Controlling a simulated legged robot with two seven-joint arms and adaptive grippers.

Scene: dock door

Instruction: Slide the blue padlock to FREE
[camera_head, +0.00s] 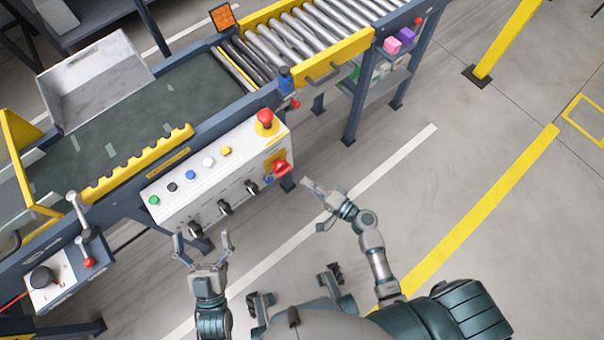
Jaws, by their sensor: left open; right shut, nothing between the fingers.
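A small blue piece (269,180), which looks like the blue padlock, sits at the right end of the white control panel (180,198), beside a red handle (282,167). It is too small to tell its slide position, and no FREE marking is readable. My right gripper (306,183) is shut and empty, to the right of the blue piece and apart from it in the picture. My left gripper (203,238) is open and empty, its fingers spread below the panel's black knobs.
The panel carries a red mushroom button (265,118), several coloured buttons and black knobs (225,207). Behind it runs a green conveyor belt (150,100) with a yellow toothed guard (135,160). A blue-and-red lever (287,85) stands by the rollers. Open floor lies right.

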